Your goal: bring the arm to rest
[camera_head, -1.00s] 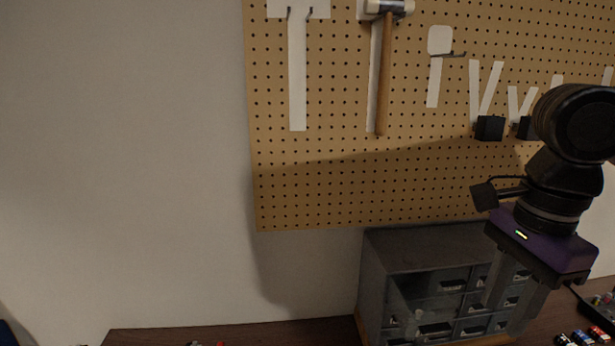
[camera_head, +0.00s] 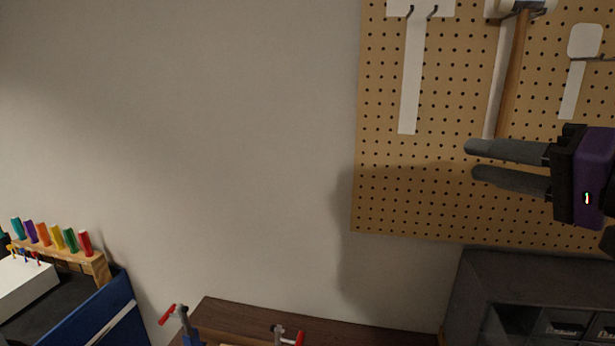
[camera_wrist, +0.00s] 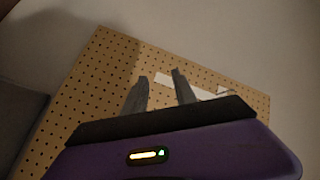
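My gripper (camera_head: 470,161) is at the right of the head view, in front of the pegboard, with its two grey fingers pointing left. The fingers are apart with nothing between them. In the wrist view my gripper (camera_wrist: 158,80) also shows its two fingers spread and empty, with the pegboard behind them. Most of my arm is outside the head view at the right edge.
The pegboard (camera_head: 385,190) holds a hammer (camera_head: 513,70) near my fingers. A grey drawer cabinet (camera_head: 530,275) stands below. A wooden bench (camera_head: 230,318) with red-handled clamps (camera_head: 170,315) lies lower middle. A rack of coloured handles (camera_head: 75,255) is at left. The wall between is bare.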

